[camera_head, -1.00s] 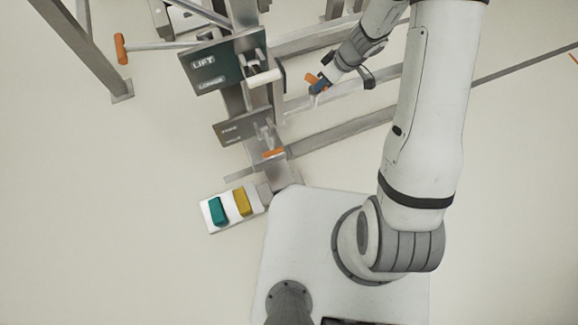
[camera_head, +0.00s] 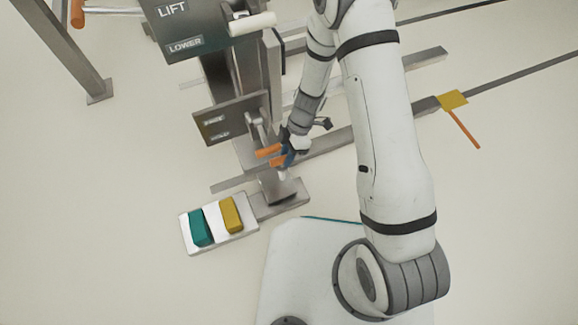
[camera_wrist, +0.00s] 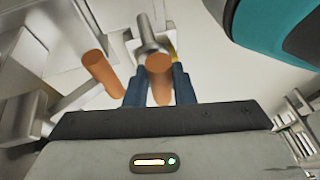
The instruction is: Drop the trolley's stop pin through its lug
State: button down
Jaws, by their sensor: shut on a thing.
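The stop pin has an orange grip (camera_wrist: 160,72) and a grey metal shaft with a collar (camera_wrist: 149,35). My gripper (camera_head: 287,157) is shut on the grip, with a blue finger on each side in the wrist view (camera_wrist: 160,92). The pin's pale lower end (camera_head: 282,174) hangs above the metal foot (camera_head: 285,199) by the pedals. A second orange handle (camera_head: 267,151) is close beside the held grip; in the wrist view it is just to the left (camera_wrist: 100,70). I cannot make out the lug or whether the pin touches it.
A dark sign plate (camera_head: 232,116) and the lift frame with its LIFT/LOWER plate (camera_head: 185,43) stand left of my gripper. A white pedal base (camera_head: 189,240) with teal and yellow pedals lies at lower left. A yellow piece (camera_head: 452,99) with an orange bar sits right. Floor at lower left is clear.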

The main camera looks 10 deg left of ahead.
jog(key=shift+s+a+f, duration=0.1)
jog(key=shift+s+f, duration=0.15)
jog(key=shift+f, duration=0.45)
notch_tip(320, 180, down, 6)
jog(key=b, duration=0.2)
jog(key=shift+f, duration=0.25)
jog(key=shift+f+b, duration=0.2)
jog(key=shift+b, duration=0.6)
jog(key=shift+s+f+b, duration=0.1)
jog(key=shift+f+b, duration=0.25)
jog(key=shift+f, duration=0.3)
